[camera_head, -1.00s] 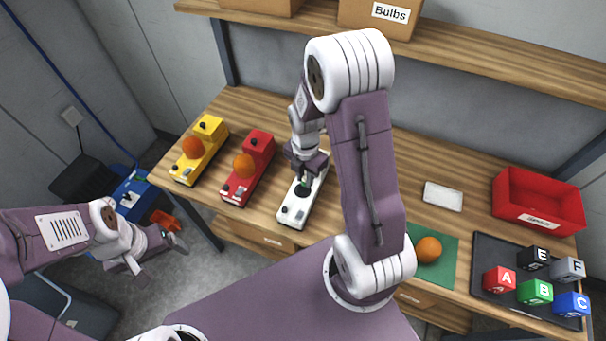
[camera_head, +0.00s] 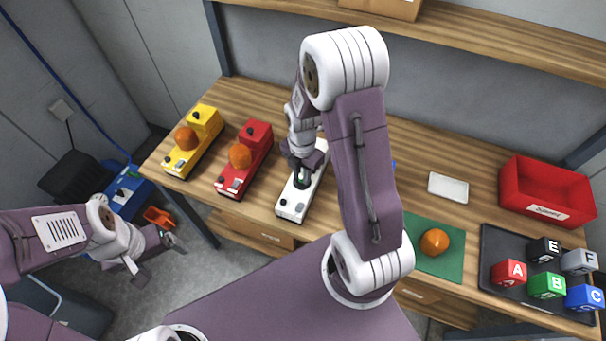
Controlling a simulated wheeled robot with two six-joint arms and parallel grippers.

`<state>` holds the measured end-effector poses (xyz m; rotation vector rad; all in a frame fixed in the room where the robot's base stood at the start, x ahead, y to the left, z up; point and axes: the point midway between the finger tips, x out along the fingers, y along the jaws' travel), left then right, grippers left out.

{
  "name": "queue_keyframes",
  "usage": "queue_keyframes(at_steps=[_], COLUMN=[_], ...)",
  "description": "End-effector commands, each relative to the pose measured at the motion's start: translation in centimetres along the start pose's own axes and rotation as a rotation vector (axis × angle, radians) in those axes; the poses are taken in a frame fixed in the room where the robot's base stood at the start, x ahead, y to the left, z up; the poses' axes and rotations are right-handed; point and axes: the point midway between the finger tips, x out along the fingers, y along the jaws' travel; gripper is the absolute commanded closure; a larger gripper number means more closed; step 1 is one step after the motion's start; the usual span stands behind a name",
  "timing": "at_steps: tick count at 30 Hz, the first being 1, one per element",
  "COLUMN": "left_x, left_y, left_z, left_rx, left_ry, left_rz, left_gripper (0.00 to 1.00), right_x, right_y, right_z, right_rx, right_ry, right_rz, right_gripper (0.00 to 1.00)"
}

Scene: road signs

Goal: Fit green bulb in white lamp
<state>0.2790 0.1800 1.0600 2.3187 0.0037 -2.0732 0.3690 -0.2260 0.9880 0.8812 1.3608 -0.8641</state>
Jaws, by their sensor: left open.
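The white lamp (camera_head: 291,207) is a long white base on the wooden table, near its front edge, left of my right arm. My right gripper (camera_head: 301,176) points down over the dark round socket in the middle of the lamp. It is shut on the green bulb (camera_head: 301,182), which is almost wholly hidden by the fingers and shows only as a dark green bit at the socket. I cannot tell how deep the bulb sits. My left gripper (camera_head: 155,256) is open and empty, over the floor left of the table.
A red lamp (camera_head: 258,136) and a yellow lamp (camera_head: 204,122), each with an orange bulb, stand left of the white lamp. An orange bulb (camera_head: 434,242) lies on a green mat. A white plate (camera_head: 448,188), red bin (camera_head: 543,186) and black tray (camera_head: 497,243) with lettered cubes are at right.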

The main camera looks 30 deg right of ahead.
Motion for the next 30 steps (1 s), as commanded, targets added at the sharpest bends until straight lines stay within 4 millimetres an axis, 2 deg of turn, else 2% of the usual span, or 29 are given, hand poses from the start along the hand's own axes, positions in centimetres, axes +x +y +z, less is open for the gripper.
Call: queue_keyframes(at_steps=[1,2,24,27,30], left_x=[0.4,0.5,0.6,0.6,0.6], left_y=[0.0,0.0,0.0,0.0,0.0], left_z=[0.1,0.1,0.1,0.1,0.1], left_rx=[0.0,0.0,0.0,0.0,0.0], left_ry=[0.0,0.0,0.0,0.0,0.0], left_rz=[0.0,0.0,0.0,0.0,0.0], left_gripper=[0.17,0.17,0.17,0.17,0.17], right_x=[1.1,1.1,1.2,0.7,-1.1], right_y=[-0.8,-0.9,-1.0,-0.9,-0.7], right_z=[-0.7,-0.7,-0.7,-0.7,-0.6], right_rx=[0.001,0.001,0.001,0.0,0.0], right_ry=[0.019,0.019,0.021,0.019,0.012], right_rz=[-0.027,-0.027,-0.031,-0.028,-0.018], right_gripper=[0.61,0.55,0.55,0.55,0.55])
